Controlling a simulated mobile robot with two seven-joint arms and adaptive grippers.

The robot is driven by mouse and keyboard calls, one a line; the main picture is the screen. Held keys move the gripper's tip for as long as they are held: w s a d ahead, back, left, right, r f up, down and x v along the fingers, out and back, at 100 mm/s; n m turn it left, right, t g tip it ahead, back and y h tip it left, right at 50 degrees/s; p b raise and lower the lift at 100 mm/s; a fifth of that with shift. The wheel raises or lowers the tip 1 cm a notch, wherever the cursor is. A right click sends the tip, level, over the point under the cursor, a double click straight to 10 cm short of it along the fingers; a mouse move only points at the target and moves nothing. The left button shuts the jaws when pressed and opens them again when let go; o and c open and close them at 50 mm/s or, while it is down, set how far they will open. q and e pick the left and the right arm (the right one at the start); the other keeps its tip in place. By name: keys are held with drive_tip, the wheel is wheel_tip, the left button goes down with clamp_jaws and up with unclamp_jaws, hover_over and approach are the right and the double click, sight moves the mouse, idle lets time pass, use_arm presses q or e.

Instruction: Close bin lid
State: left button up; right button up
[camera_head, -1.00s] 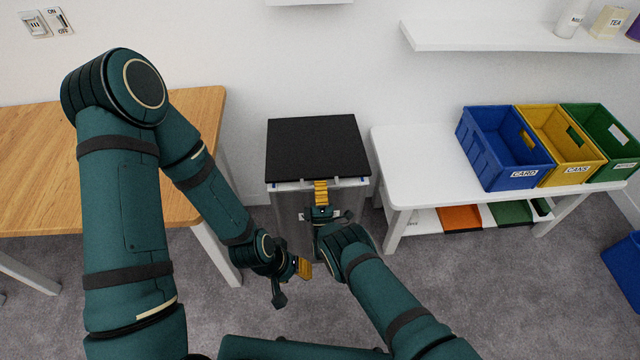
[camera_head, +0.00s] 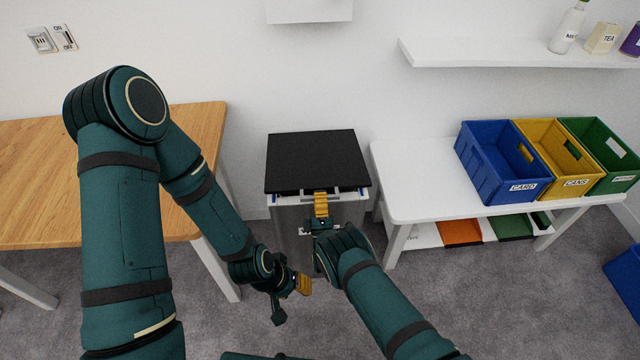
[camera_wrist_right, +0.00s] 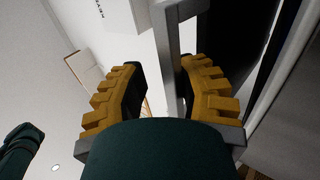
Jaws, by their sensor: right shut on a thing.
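The bin (camera_head: 292,225) stands against the wall in the middle of the head view, a grey box with a flat black lid (camera_head: 318,160) lying roughly level over it. A pale strip with blue marks shows under the lid's front edge. My right gripper (camera_head: 321,204) is at the middle of this front edge, shut on a part of the bin. In the right wrist view its yellow-padded fingers (camera_wrist_right: 163,92) stand either side of a grey bar, with a black panel beside it. My left gripper (camera_head: 292,290) hangs empty in front of the bin; its finger opening is unclear.
A wooden table (camera_head: 60,210) stands left of the bin. A white bench (camera_head: 420,185) on the right carries blue, yellow and green crates (camera_head: 500,170). A wall shelf (camera_head: 480,52) holds bottles and boxes. Grey floor (camera_head: 480,300) is open in front.

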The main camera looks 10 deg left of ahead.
wheel_tip(320, 180, up, 8)
drive_tip(key=shift+s+f, duration=0.15)
drive_tip(key=shift+f, duration=0.05)
drive_tip(key=shift+d+f, duration=0.1)
idle(0.3)
